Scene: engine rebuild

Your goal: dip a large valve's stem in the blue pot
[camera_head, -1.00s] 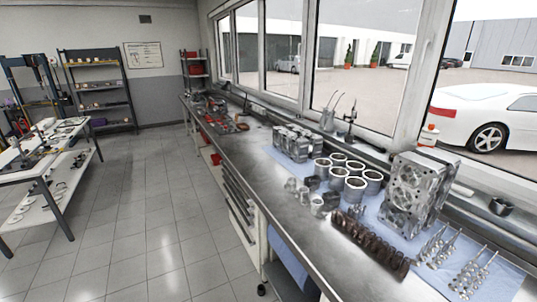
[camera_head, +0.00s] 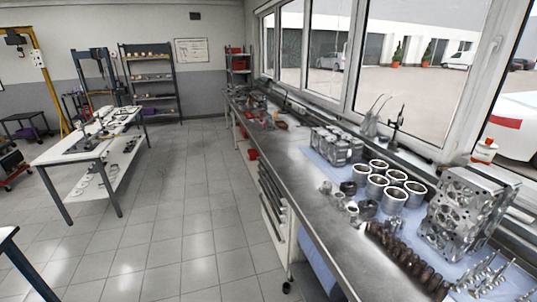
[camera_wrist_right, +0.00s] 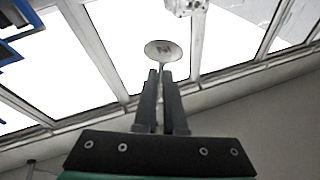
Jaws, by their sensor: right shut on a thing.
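In the right wrist view my right gripper (camera_wrist_right: 162,78) is shut on a valve (camera_wrist_right: 162,49). Its round, pale metal head stands out beyond the fingertips, and its thin stem runs down between the fingers. How far the stem reaches is hidden by the gripper. Bright windows lie behind the valve. Neither gripper shows in the head view. I cannot make out the blue pot in these frames.
The steel workbench (camera_head: 255,160) runs along the windows with engine parts on it: cylinder liners (camera_head: 377,188), a cylinder head (camera_head: 465,215) and a dark camshaft-like row (camera_head: 405,258). A white-topped table (camera_head: 85,150) stands at left. The tiled floor (camera_head: 180,205) between is clear.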

